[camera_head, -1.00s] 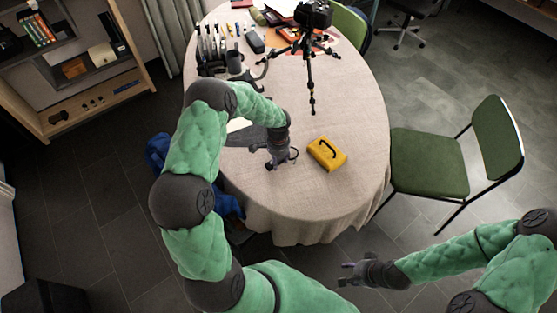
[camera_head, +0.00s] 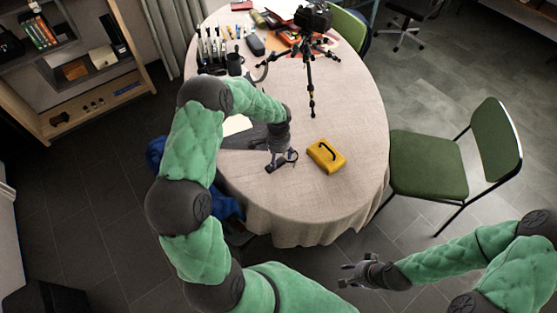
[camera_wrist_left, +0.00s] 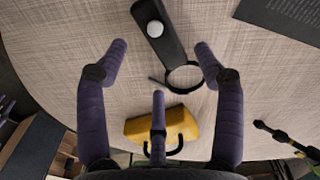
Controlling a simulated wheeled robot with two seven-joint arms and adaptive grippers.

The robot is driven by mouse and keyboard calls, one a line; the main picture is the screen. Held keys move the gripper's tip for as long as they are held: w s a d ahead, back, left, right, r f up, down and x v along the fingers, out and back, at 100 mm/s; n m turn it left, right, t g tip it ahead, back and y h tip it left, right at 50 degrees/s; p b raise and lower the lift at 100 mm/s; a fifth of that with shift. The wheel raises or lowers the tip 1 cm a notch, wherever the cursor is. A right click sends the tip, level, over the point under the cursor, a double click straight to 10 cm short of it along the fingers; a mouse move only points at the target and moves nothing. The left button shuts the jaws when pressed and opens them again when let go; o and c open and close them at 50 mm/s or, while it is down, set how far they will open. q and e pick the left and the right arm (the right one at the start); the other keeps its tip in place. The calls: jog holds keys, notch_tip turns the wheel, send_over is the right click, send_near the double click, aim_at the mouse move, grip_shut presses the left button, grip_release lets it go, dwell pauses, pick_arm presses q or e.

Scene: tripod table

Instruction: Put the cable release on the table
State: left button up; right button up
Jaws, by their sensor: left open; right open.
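The cable release is a slim black handle (camera_wrist_left: 150,22) with a white button and a thin black loop. It lies flat on the pale cloth of the round table (camera_head: 350,190), near the front edge. In the head view the cable release (camera_head: 291,158) is partly covered by my left gripper (camera_head: 279,153). In the left wrist view my left gripper (camera_wrist_left: 160,55) has its fingers spread wide, with the cable release between and beyond the tips, not held. My right gripper (camera_head: 349,275) is open and empty, off the table at the lower right.
A yellow case (camera_head: 326,155) with a black handle sits close to the right of the cable release. A dark flat sheet (camera_head: 240,139) lies to the left. A camera tripod (camera_head: 309,70) and a pen holder (camera_head: 212,58) stand further back. A green chair (camera_head: 428,163) is at the right.

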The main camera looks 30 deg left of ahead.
aim_at(278, 164)
pick_arm(q)
notch_tip(278, 164, up, 8)
jog(key=p, duration=0.1)
pick_arm(e)
jog(key=shift+r, duration=0.95)
